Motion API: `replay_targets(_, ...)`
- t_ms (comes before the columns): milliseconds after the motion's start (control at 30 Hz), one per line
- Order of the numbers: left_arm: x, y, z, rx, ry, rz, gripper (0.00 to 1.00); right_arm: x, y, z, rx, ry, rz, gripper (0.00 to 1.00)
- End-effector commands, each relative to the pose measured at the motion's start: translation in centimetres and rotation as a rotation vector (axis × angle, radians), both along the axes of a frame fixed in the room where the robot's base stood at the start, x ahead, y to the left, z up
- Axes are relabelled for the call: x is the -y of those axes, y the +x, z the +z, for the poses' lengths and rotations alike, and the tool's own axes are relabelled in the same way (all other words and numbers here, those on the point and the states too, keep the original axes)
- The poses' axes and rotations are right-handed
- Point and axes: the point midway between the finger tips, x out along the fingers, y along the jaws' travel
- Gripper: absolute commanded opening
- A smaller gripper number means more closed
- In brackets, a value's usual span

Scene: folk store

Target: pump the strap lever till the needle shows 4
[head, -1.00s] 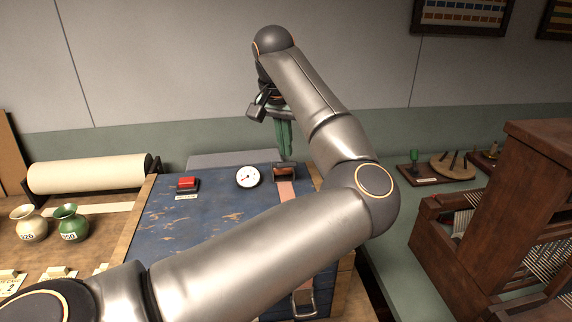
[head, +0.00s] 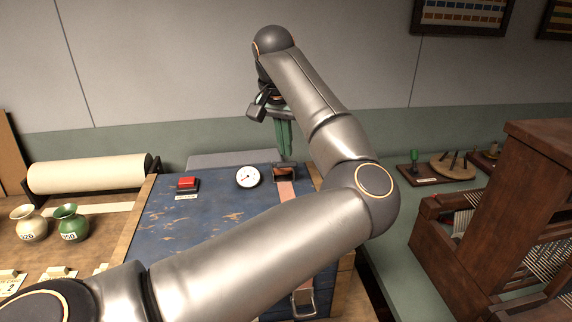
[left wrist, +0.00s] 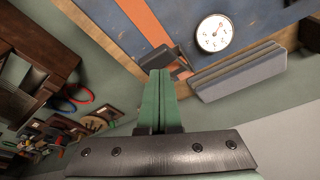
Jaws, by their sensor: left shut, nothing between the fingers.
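The strap lever (head: 285,173) is a dark piece at the back edge of the blue chest (head: 195,215), on an orange-pink strap (head: 286,191). In the left wrist view the lever (left wrist: 163,55) lies just beyond my fingertips; I cannot tell whether they touch it. The round white gauge (head: 248,176) is left of the lever and also shows in the left wrist view (left wrist: 214,33); its needle is too small to read against the numbers. My left gripper (head: 285,152) has its green fingers shut, empty, pointing down just behind the lever. My right gripper is not in view.
A red button (head: 187,183) sits left of the gauge. My left arm crosses over the chest and hides part of it. A wooden loom (head: 535,190) stands right; a paper roll (head: 90,173) and a green vase (head: 70,222) stand left.

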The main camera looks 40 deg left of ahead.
Motion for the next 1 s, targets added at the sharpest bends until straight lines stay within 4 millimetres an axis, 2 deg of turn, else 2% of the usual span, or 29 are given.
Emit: replay_targets(1000,0.5,-0.4,-4.8,-0.001,0.0,-0.001,0.0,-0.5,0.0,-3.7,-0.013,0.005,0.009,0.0)
